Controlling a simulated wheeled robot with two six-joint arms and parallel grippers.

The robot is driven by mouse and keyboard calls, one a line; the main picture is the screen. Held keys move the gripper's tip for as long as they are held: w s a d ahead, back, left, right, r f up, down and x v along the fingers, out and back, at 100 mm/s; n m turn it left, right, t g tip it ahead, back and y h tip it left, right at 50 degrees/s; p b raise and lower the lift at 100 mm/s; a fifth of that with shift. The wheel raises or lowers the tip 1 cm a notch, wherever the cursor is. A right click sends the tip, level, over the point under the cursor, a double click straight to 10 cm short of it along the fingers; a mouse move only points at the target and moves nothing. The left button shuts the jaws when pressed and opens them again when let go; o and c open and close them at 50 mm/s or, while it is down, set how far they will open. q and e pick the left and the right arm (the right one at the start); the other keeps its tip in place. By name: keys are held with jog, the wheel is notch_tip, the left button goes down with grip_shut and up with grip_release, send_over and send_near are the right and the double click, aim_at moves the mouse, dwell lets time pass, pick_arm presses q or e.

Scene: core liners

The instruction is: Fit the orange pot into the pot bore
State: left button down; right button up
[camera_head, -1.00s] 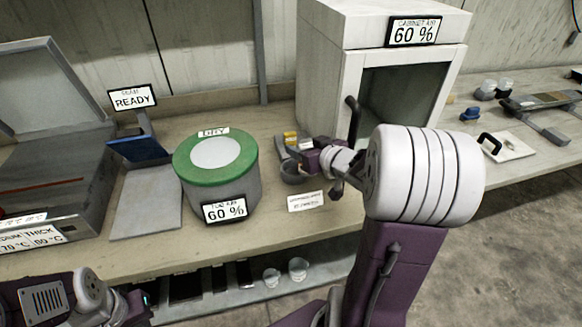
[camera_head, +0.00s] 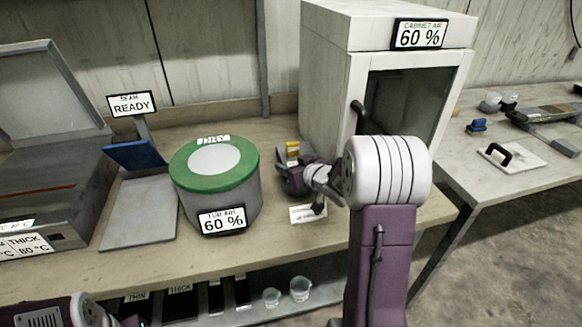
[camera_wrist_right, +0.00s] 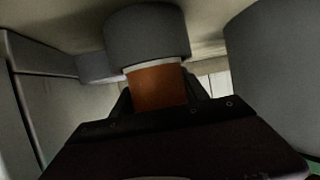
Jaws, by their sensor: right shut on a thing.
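My right gripper (camera_head: 287,181) is low over the bench, between the green-lidded tub and the white cabinet. The right wrist view shows it shut on the orange pot (camera_wrist_right: 157,88). A pale band crosses the pot's far end. That end meets a dark grey round body (camera_wrist_right: 148,38), which looks like the block with the pot bore. The pot lines up closely with it, perhaps slightly tilted; I cannot tell how far it is in. In the head view my gripper hides the pot and bore. Only a dark sliver of my left gripper (camera_head: 132,321) shows at the bottom edge.
The grey tub (camera_head: 222,207) with a green lid stands close left of my right gripper. The white cabinet (camera_head: 327,75) stands close behind and right.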

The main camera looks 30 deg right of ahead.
jog(key=shift+f, duration=0.15)
jog(key=o, duration=1.5)
jog(key=shift+s+r, duration=0.25)
jog(key=shift+r, duration=0.1)
jog(key=p+v, duration=0.3)
jog(key=v, duration=0.8)
jog(key=shift+s, duration=0.25)
